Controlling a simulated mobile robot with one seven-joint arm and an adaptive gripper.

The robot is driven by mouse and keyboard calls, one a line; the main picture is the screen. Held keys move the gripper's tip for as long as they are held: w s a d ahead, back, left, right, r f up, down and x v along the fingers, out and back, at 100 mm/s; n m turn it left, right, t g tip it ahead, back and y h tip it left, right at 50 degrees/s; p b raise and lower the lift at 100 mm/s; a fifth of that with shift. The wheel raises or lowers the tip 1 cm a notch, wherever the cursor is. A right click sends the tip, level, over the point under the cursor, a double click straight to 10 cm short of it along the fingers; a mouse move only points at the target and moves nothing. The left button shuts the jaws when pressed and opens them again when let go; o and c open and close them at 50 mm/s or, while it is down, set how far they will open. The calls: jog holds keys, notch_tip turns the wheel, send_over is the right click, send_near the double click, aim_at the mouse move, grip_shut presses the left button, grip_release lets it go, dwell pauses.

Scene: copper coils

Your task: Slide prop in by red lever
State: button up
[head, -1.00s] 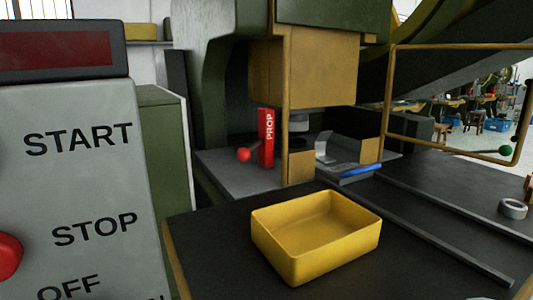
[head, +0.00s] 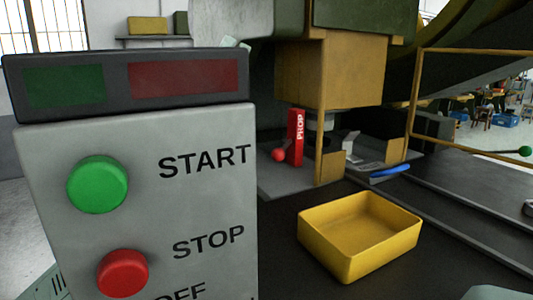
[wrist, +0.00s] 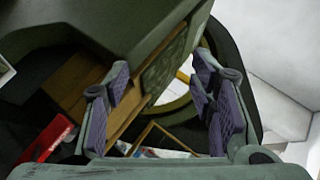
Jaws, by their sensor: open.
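The red prop (head: 296,138), marked PROP in white, stands upright on the grey machine bed in the head view, left of a tan post. The red lever's round knob (head: 279,155) shows just left of the prop's lower part; I cannot tell whether they touch. My gripper (wrist: 160,80) shows in the wrist view with its two purple-padded fingers wide apart and nothing between them. A red piece with a white mark (wrist: 45,138) lies at the lower left of the wrist view; I cannot tell whether it is the prop.
A control panel (head: 200,205) with a green START button (head: 98,184) and red STOP button (head: 122,273) fills the left. A yellow bin (head: 350,259) stands on the dark table before the machine. A blue-handled tool (head: 390,172) lies right of the prop. A tan guard frame (head: 413,90) stands at right.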

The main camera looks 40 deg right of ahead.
jog(key=s+d+f+m+g+y, duration=0.2)
jog(key=d+f+m+g, duration=0.3)
jog(key=d+f+m, duration=0.35)
jog(key=m+y, duration=0.5)
jog(key=m, duration=0.1)
send_near(275, 156)
jog(key=d, duration=0.2)
jog(key=p+x, duration=0.2)
jog(key=x, duration=0.2)
jog(key=p+x, duration=0.2)
jog(key=x, duration=0.3)
jog(key=shift+w+d, duration=0.1)
jog(key=shift+w, duration=0.2)
jog(key=shift+w+d, duration=0.15)
jog(key=shift+d, duration=0.25)
grip_shut()
